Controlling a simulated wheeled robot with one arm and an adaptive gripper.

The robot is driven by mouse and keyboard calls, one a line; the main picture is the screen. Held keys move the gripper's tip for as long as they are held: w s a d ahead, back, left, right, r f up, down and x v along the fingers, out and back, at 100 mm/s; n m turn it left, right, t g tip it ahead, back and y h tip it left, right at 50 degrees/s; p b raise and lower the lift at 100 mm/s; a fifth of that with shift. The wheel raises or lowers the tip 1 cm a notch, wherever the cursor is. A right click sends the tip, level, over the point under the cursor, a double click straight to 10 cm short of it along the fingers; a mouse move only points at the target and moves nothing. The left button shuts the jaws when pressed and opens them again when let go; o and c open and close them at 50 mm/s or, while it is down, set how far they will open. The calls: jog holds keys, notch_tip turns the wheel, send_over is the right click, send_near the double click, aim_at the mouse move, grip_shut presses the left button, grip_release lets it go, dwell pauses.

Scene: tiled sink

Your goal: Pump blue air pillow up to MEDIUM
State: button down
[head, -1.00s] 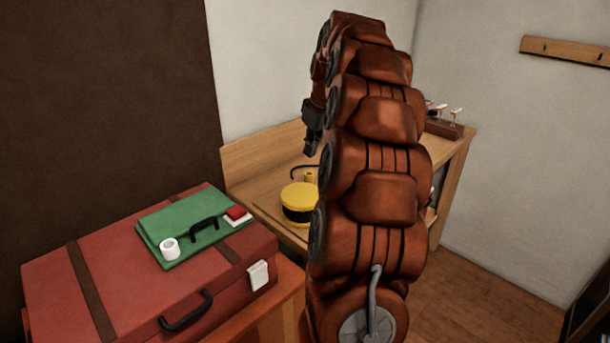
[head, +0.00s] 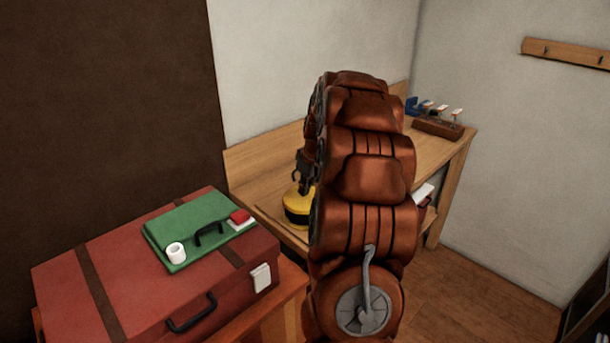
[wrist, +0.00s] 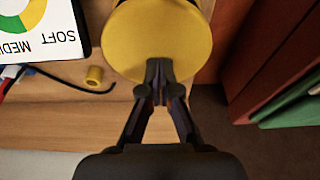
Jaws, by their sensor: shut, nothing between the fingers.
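A foot-style pump with a round yellow top and black middle (head: 294,196) stands on the wooden bench; its yellow top fills the upper middle of the wrist view (wrist: 150,30). My gripper (wrist: 160,68) is shut and empty, its tips over the near edge of the yellow top. I cannot tell whether they touch it. In the head view my gripper (head: 301,182) is at the pump, partly behind my arm. A white gauge card (wrist: 40,28) with a coloured dial reads "SOFT" and part of "MEDI"; no needle shows. I cannot make out the blue air pillow.
A small yellow cylinder (wrist: 95,76) and a dark hose (wrist: 60,80) lie beside the pump. A red suitcase (head: 120,285) with a green folder (head: 190,222) is at left. A brown rack (head: 437,128) and a blue object (head: 411,106) stand at the bench's back right.

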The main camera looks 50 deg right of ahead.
aim_at(305, 199)
jog(key=shift+f, duration=0.5)
jog(key=shift+f, duration=0.1)
notch_tip(305, 199, down, 4)
jog(key=b, duration=0.2)
jog(key=shift+s+b, duration=0.1)
jog(key=shift+b, duration=0.25)
jog(key=shift+r, duration=0.4)
jog(key=w+b+v, duration=0.1)
jog(key=b+v, duration=0.1)
jog(key=v, duration=1.1)
jog(key=shift+r, duration=0.45)
jog(key=shift+a, duration=0.1)
